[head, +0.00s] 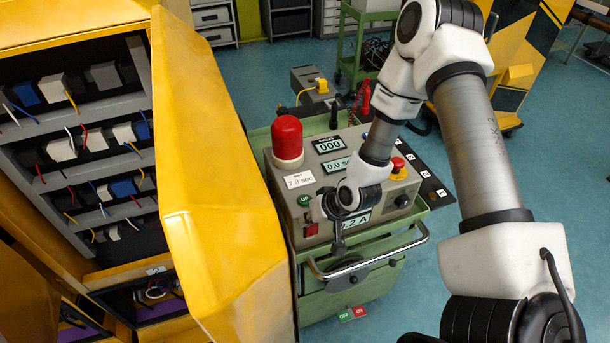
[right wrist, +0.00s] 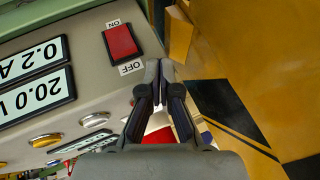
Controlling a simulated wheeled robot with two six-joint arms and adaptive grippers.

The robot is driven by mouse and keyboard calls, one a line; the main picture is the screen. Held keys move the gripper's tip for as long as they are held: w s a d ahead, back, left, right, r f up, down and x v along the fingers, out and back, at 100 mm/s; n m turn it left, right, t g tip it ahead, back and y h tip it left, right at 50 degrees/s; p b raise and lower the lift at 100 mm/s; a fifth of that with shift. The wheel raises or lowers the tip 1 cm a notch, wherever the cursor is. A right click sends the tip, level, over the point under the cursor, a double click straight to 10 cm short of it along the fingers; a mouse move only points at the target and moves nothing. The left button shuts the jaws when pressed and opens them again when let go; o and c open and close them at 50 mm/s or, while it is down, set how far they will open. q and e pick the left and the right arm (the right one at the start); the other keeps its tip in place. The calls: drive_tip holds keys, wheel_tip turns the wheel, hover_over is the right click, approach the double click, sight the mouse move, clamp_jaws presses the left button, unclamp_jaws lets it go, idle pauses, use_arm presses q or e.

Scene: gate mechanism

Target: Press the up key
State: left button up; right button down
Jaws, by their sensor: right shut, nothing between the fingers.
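The green up key (head: 304,200) is on the front left of the grey control box (head: 308,172), above a red rocker switch (head: 311,230). My right gripper (head: 326,207) is shut and empty in front of the panel, just right of the key in the head view. Contact cannot be told. In the right wrist view the shut fingertips (right wrist: 159,66) are beside the rocker switch (right wrist: 120,42), near its OFF label. The up key cannot be made out there; the fingers may hide it. My left gripper is not in view.
A red lamp (head: 287,138) and a red stop button (head: 398,166) stand on the box. The green cart (head: 372,280) carries it, with a metal handle (head: 367,262) in front. A yellow cabinet door (head: 215,190) stands open close on the left.

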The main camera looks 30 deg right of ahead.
sight(307, 200)
use_arm(q)
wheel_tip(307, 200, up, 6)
drive_tip(key=p, duration=0.3)
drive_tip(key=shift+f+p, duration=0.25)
drive_tip(key=shift+p, duration=0.1)
use_arm(e)
drive_tip(key=w+d+r+t, duration=0.1)
drive_tip(key=w+d+r, duration=0.1)
drive_tip(key=r, duration=0.4)
drive_tip(key=w+d+r+m+t, duration=0.1)
drive_tip(key=w+d+r, duration=0.1)
drive_tip(key=w+r, duration=0.2)
drive_tip(key=shift+r, duration=0.95)
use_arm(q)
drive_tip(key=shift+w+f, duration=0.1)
use_arm(e)
drive_tip(key=shift+w+f, duration=0.1)
use_arm(q)
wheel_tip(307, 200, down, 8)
drive_tip(key=b, duration=0.7)
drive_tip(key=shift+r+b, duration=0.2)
drive_tip(key=shift+b, duration=0.15)
use_arm(e)
wheel_tip(307, 200, down, 9)
drive_tip(key=shift+r, duration=0.1)
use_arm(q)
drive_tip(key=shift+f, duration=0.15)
